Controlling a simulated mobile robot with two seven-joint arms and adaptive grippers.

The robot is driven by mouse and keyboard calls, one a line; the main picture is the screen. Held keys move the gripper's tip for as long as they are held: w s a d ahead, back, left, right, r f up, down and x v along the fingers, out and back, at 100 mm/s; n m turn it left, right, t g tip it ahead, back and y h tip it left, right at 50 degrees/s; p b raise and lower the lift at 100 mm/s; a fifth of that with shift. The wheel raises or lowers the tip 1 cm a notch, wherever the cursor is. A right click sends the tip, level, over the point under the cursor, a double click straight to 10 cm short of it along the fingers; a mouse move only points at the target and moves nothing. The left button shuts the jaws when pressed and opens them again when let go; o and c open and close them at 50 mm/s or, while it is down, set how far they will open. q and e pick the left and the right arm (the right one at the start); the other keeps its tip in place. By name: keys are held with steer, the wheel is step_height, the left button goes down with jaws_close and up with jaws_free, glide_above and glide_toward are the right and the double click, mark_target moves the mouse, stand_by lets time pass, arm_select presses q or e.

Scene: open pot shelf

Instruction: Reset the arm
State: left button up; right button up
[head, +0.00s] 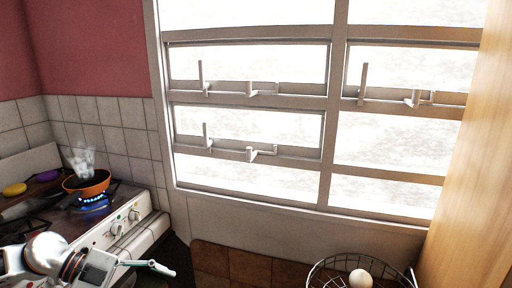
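My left arm comes in at the bottom left, in front of the stove. Its gripper (152,266) points right, with thin light-coloured fingers seen nearly edge-on. I see nothing held in it, and I cannot tell whether it is open or shut. My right gripper is out of view.
An orange pan (88,186) steams over a blue flame on the stove (124,236). A yellow item (14,189) and a purple item (47,175) lie behind it. A wire basket (318,272) with an egg (360,278) is bottom right, beside a wooden panel (470,170). Windows (250,130) fill the back.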

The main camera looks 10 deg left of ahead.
arm_select(q)
steer(key=w+d+f+n+t+y, duration=0.25)
steer(key=d+f+n+t, duration=0.25)
steer(key=f+n+t, duration=0.5)
steer(key=s+d+f+n+g+y, duration=0.1)
steer(key=s+d+f+n+y, duration=0.2)
steer(key=f, duration=0.6)
steer(key=s+d+f+n+g+y, duration=0.2)
steer(key=s+d+f+n+y, duration=0.1)
steer(key=s+f, duration=0.4)
step_height(320, 180, down, 2)
steer(key=shift+s+d+f+n, duration=0.15)
steer(key=shift+d+n, duration=0.2)
steer(key=shift+n, duration=0.55)
